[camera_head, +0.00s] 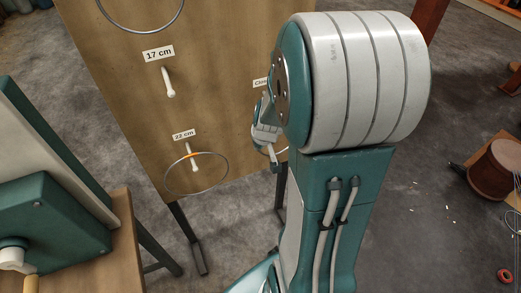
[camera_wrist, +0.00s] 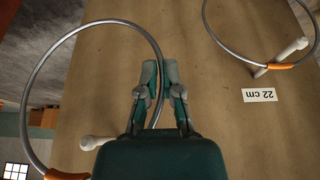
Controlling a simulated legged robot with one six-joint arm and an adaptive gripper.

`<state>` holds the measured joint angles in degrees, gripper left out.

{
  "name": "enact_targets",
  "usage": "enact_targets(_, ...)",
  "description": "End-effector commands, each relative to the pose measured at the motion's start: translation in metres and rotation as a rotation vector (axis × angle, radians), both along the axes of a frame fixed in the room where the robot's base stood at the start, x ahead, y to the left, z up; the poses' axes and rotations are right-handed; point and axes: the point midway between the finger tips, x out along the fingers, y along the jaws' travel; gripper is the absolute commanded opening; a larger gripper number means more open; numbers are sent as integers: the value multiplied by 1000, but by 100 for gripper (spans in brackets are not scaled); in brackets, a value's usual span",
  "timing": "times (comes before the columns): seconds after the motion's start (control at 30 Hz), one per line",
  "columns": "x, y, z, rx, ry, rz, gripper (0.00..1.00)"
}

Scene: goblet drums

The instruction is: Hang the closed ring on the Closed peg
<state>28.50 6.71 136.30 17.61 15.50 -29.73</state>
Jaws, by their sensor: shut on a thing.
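My gripper (camera_wrist: 160,75) is shut on the near side of a thin grey metal ring (camera_wrist: 92,22), which has an orange section at the lower left of the wrist view. The ring stands out to the left of the fingers. A white peg (camera_wrist: 100,141) on the board shows inside the ring's outline; I cannot tell whether it passes through the ring. In the head view my gripper (camera_head: 267,135) is at the board's right edge, partly hidden by my arm. The label starting "Clos" (camera_head: 261,83) is partly covered, and its peg is hidden there.
The wooden board (camera_head: 120,90) carries a bare 17 cm peg (camera_head: 169,83). Another ring (camera_head: 197,193) hangs on the 22 cm peg (camera_head: 194,163), and a third ring (camera_head: 140,31) shows at the top. A wooden table (camera_head: 120,225) stands at left. A drum (camera_head: 494,172) is at right.

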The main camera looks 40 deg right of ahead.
Motion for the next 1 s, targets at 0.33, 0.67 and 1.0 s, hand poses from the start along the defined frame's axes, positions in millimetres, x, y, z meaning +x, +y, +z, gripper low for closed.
enact_targets(0.33,23,-2,-1,-4,0,2,0)
enact_targets(0.67,45,-8,-2,-1,1,1,0)
enact_targets(1.0,68,-14,-2,-3,0,1,0)
